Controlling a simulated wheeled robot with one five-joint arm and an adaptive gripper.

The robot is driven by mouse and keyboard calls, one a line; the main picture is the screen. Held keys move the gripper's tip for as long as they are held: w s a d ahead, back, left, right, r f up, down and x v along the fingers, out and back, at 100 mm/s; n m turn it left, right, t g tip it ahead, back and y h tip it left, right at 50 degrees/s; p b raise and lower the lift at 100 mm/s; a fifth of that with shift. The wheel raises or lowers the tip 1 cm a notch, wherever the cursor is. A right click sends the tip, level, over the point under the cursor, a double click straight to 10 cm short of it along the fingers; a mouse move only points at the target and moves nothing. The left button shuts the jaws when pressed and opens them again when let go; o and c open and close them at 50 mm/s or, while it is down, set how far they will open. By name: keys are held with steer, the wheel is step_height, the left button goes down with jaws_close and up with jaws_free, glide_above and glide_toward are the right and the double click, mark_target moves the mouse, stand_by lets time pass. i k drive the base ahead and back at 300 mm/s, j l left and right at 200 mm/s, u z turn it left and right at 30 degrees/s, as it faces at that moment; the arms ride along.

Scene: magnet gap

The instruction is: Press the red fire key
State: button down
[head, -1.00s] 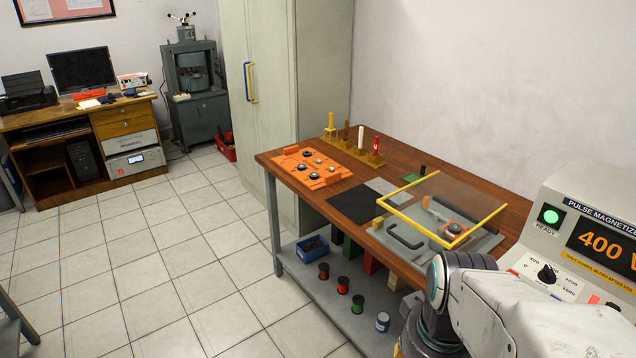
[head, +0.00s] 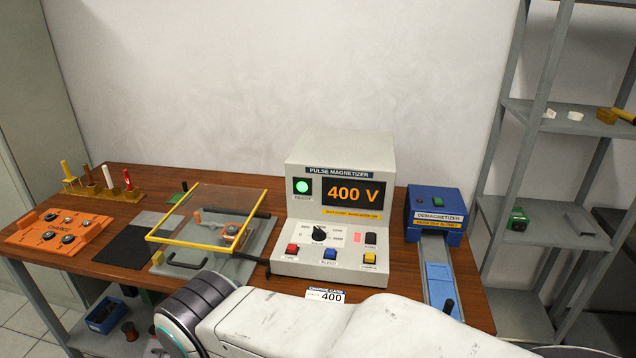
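The red key (head: 292,249) is on the sloping front panel of the pulse magnetizer (head: 345,150), at the panel's lower left. Its small label is too blurred to read surely. The magnetizer's screen (head: 354,193) reads 400 V, and a green lamp (head: 303,187) marked READY is lit. My white arm crosses the bottom of the head view, in front of the bench. My gripper is not in view, so its state and its distance from the red key do not show.
Beside the red key are a blue key (head: 330,254), a yellow key (head: 369,258) and a black knob (head: 319,234). A clear yellow-framed cover (head: 205,240) stands left of the magnetizer. A blue demagnetizer (head: 436,210) stands right. A 400 card (head: 325,296) lies in front.

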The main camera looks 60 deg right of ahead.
mark_target(292, 248)
steer(key=z, duration=1.55)
